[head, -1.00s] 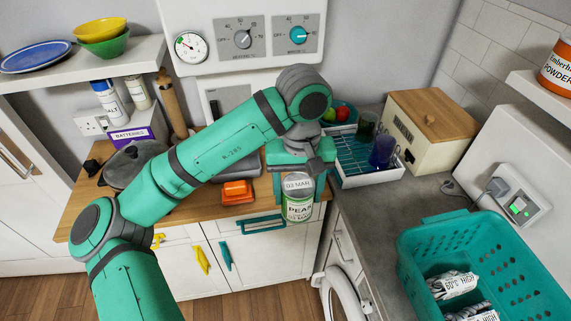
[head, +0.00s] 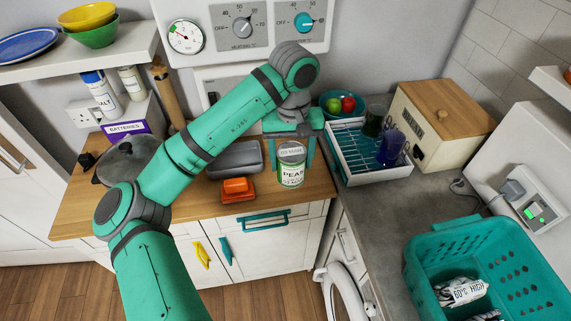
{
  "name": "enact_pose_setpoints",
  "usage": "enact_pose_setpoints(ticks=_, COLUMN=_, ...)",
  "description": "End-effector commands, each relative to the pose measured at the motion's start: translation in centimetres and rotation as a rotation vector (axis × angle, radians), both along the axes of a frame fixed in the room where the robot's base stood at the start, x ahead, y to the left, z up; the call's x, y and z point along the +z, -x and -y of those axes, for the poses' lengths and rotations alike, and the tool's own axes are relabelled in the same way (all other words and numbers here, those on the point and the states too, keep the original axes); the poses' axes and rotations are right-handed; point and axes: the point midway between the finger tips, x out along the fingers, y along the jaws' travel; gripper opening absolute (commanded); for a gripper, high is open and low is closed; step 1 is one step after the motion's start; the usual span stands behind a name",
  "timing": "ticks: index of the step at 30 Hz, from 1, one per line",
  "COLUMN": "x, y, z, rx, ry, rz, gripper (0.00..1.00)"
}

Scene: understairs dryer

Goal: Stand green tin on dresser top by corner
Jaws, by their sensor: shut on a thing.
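The green tin (head: 291,175), with a PEAS label and a pale lid, is upright between the fingers of my gripper (head: 291,156). My gripper is shut on it from above and behind. The tin appears over the front right part of the wooden dresser top (head: 318,180), near the corner beside the grey counter. I cannot tell whether its base touches the wood or hangs just above it.
An orange block (head: 236,188) and a grey lidded dish (head: 235,159) lie left of the tin. A dark pot (head: 128,160) stands farther left. A white rack (head: 375,172) with cups is close on the right. A teal basket (head: 480,260) sits front right.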

Motion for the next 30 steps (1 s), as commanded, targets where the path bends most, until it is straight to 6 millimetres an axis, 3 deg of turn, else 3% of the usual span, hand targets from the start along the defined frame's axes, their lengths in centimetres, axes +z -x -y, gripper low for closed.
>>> enact_pose_setpoints(ticks=3, x=-1.1, y=-2.5, z=-0.5, rx=0.007, ry=0.001, rz=-0.002, gripper=0.23)
enact_pose_setpoints(ticks=12, x=-5.3, y=-5.9, z=-1.2, rx=0.009, ry=0.000, rz=-0.001, gripper=0.23)
enact_pose_setpoints(ticks=21, x=-7.4, y=-7.3, z=-1.4, rx=0.009, ry=-0.002, rz=-0.001, gripper=0.23)
enact_pose_setpoints(ticks=25, x=-9.2, y=-7.2, z=-1.4, rx=0.009, ry=-0.001, rz=0.000, gripper=0.23)
enact_pose_setpoints(ticks=30, x=-10.0, y=-7.2, z=-1.4, rx=0.009, ry=0.000, rz=0.001, gripper=0.23)
